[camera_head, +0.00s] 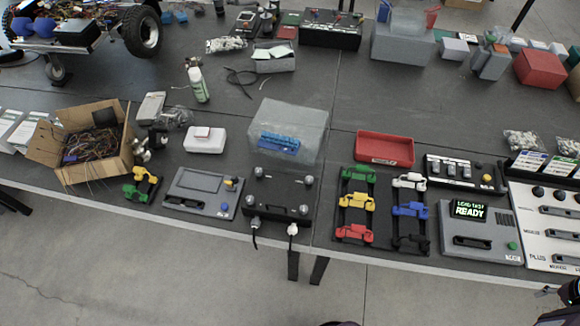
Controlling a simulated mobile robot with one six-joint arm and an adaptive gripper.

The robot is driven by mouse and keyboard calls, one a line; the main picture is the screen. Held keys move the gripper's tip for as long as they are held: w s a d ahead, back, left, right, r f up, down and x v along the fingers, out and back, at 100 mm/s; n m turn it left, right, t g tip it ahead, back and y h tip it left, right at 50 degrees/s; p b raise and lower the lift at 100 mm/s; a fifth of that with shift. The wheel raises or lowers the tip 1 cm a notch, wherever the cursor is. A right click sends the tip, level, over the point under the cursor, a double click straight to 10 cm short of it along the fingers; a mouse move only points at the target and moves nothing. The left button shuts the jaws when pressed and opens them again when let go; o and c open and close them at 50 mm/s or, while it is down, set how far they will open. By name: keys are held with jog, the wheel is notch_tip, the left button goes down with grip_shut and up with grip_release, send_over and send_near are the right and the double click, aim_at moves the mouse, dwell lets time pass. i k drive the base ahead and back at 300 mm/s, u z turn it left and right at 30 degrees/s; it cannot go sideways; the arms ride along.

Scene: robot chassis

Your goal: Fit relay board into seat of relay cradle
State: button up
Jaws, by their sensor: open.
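I cannot tell for sure which item is the relay board or the relay cradle. A black fixture (264,190) with several silver knobs stands at the front edge, with cable plugs hanging from it. A blue part (279,143) shows at a translucent grey box (292,115) behind it. Two black racks hold modules: one has a green (357,175), a yellow (356,201) and a red one (353,231); the other has white and blue ones (410,209). My gripper (546,304) is only partly visible at the lower right corner, open, off the table and away from these items.
A grey tester (505,246) displaying READY stands right of the racks, beside a white panel (560,262). A red tray (385,147) lies behind the racks. A cardboard box (82,143) of wires and a grey panel (200,194) are left. Bare table lies mid-back.

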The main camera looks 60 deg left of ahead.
aim_at(203, 193)
jog(key=k, duration=2.15)
jog(key=u, duration=1.75)
jog(key=i, duration=0.9)
jog(key=z, duration=0.2)
